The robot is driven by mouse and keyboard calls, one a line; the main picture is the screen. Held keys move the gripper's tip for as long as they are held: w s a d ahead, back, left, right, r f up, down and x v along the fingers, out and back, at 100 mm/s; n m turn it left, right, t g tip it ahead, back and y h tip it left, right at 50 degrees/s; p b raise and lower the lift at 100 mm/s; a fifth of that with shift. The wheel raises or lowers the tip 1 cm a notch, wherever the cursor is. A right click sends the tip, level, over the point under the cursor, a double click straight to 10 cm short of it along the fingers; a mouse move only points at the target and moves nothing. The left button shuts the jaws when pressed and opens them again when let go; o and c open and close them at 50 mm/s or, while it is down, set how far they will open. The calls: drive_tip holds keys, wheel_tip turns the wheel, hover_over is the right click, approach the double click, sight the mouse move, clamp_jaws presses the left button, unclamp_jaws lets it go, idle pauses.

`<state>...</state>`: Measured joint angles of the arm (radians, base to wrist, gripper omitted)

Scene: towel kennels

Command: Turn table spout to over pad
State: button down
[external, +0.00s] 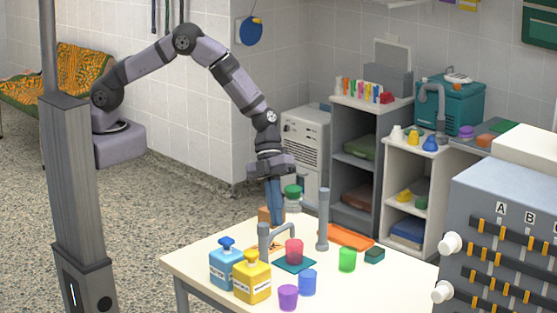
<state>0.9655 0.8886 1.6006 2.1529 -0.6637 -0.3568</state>
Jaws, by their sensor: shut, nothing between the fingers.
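A grey table spout (279,233) rises from a short post (264,244) on the cream table (205,262). It arches to the right, its outlet end close to a pink cup (293,252). The cup stands on a teal pad (283,266), partly covering it. An orange pad (350,236) lies farther back on the right. My gripper (276,221) points down with its blue fingers together and empty. Its tips appear just above or behind the spout's arch; I cannot tell whether they touch it.
A blue bottle (226,268) and a yellow bottle (252,282) stand at the front left. Purple (288,297), blue (308,282) and green (347,260) cups stand nearby. A tall grey post (323,220) stands right of the spout. A green-lidded jar (293,197) is behind my gripper.

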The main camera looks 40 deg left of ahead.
drive_tip(key=shift+w+d, duration=0.1)
drive_tip(key=shift+d, duration=0.2)
drive_tip(key=shift+a, duration=0.2)
drive_tip(key=a+f+v, duration=0.1)
drive_tip(key=a+v, duration=0.1)
drive_tip(key=v, duration=1)
drive_tip(key=shift+b, duration=0.4)
drive_tip(key=shift+a+r, duration=0.1)
